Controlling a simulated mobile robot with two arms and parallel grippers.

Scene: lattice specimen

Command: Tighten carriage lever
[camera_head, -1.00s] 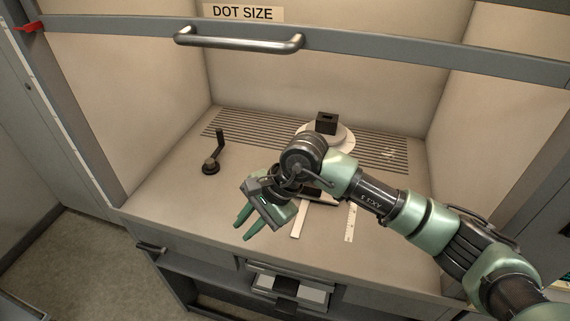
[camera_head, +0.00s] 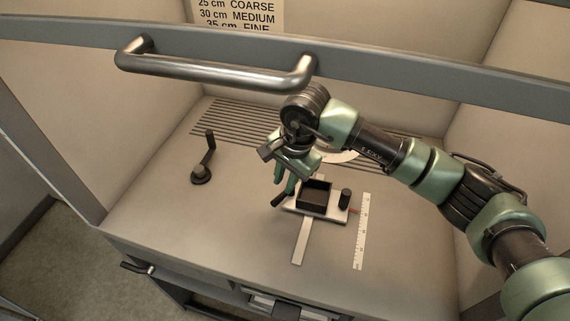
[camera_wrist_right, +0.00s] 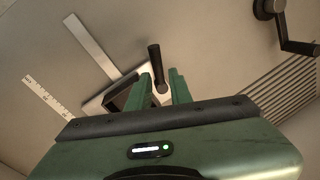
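The carriage is a pale plate (camera_head: 334,213) with a square black open box (camera_head: 314,196) on it. It sits on a light rail (camera_head: 301,243) on the cabinet floor. Its dark lever (camera_head: 281,199) sticks out at the left side and shows in the right wrist view (camera_wrist_right: 155,60). My right gripper (camera_head: 285,182) points down over the lever. In the wrist view its green fingers (camera_wrist_right: 161,80) stand apart on either side of the lever, with small gaps seen. Contact cannot be told. My left gripper is out of view.
A black knob (camera_head: 345,198) stands on the plate's right end, near a white ruler (camera_head: 362,232). A crank handle (camera_head: 202,175) stands at the left. A round white plate (camera_head: 343,156) is partly hidden behind my arm. A metal bar handle (camera_head: 215,73) crosses in front.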

